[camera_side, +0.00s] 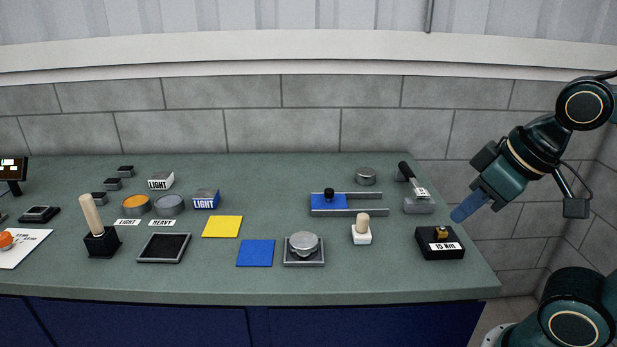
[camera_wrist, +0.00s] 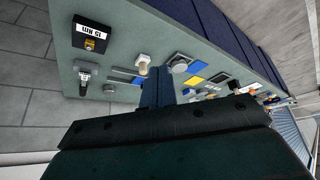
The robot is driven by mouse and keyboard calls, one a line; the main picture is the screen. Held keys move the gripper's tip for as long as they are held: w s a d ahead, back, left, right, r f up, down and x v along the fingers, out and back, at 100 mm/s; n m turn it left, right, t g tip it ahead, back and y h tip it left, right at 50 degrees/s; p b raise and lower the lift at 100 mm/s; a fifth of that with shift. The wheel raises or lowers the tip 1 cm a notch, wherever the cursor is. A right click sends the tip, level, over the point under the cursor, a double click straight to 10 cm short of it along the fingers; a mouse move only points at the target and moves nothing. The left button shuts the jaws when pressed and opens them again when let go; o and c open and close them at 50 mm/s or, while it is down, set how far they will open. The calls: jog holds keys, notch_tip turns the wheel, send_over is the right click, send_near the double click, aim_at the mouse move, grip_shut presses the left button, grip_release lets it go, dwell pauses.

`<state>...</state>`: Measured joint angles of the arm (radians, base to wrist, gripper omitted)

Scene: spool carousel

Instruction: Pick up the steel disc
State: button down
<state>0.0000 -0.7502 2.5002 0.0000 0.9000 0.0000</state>
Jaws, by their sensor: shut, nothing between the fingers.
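A short grey metal disc (camera_side: 366,175) stands on the bench near the back wall; it shows small in the wrist view (camera_wrist: 109,89). A second, scalloped grey metal piece (camera_side: 303,242) sits on a square grey tray (camera_side: 289,263) near the front. I cannot tell for sure which of the two is the steel disc. My gripper (camera_side: 457,215) has blue fingers, shut and empty, in the air at the bench's right end, well to the right of both. The fingers also show in the wrist view (camera_wrist: 155,78).
A black box (camera_side: 440,253) labelled 15 NM stands near the fingers. A black-handled tool on a grey block (camera_side: 418,206), a blue slide fixture (camera_side: 328,204) and a white block with a peg (camera_side: 361,236) stand between. Yellow (camera_side: 222,227) and blue (camera_side: 255,253) squares lie left.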

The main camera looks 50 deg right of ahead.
jog(key=c, duration=2.2)
grip_release()
jog(key=shift+c, duration=1.8)
grip_release()
jog(key=w+a+r+m+g+y, duration=0.2)
jog(key=w+m, duration=0.8)
jog(key=w, duration=0.5)
jog(key=w+d+f+m+g+y, duration=0.1)
jog(key=w+f+m, duration=0.3)
jog(key=w, duration=0.3)
jog(key=w+d+f+m+g+y, duration=0.1)
jog(key=w+d+f+m, duration=0.1)
jog(key=w+f+m, duration=0.2)
jog(key=w+m, duration=0.2)
jog(key=shift+w+d+f+g+y, duration=0.25)
jog(key=shift+w+d+g+y, duration=0.05)
jog(key=shift+w+g, duration=0.1)
jog(key=shift+f, duration=0.1)
